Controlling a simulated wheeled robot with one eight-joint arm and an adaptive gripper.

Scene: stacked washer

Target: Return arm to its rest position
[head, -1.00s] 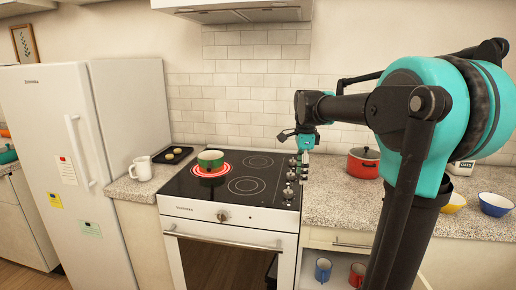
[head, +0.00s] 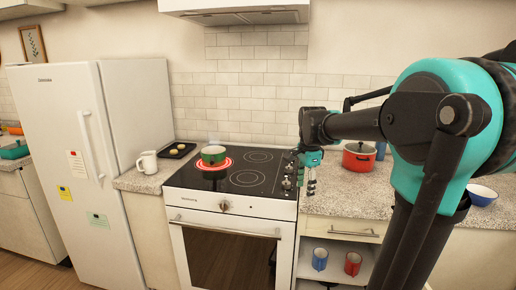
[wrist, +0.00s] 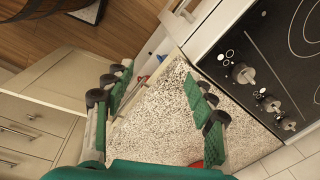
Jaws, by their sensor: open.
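My gripper (head: 309,180) hangs at the right front edge of the stove in the head view, fingers pointing down. In the wrist view my gripper (wrist: 158,105) has its two green-padded fingers well apart, with nothing between them. Beneath it lie the speckled countertop (wrist: 162,125) and the counter's front edge. The rest of my arm reaches in from the right side of the head view and hides part of the counter.
The stove (head: 235,176) has a green pot (head: 214,155) on a glowing red burner. A red pot (head: 359,157) stands on the right counter, close behind my arm. A blue bowl (head: 482,195) is at the far right. Mugs sit on the open shelf (head: 338,249) below.

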